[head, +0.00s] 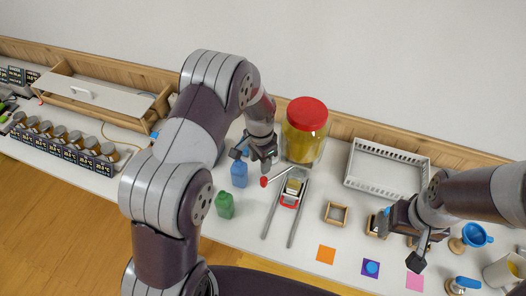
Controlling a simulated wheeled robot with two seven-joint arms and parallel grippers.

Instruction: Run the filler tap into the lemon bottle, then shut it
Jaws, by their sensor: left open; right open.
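A large jar of yellow contents with a red lid (307,113) stands against the back wall. A thin pale lever with a red knob (264,182) sticks out in front of it to the left; the tap's spout is hard to make out. Below it, a yellow bottle (293,186), seemingly the lemon one, sits in a red holder (289,203) between two grey rails. My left gripper (255,160) is open, just above and left of the red knob, apparently not touching it. My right gripper (402,243) is open at the right, near small wooden holders.
A blue bottle (239,174) and a green bottle (225,205) stand left of the rails. A white basket (388,188) is at the back right. Orange (326,254), purple and pink squares lie at the front. A blue funnel (476,235) stands at the far right.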

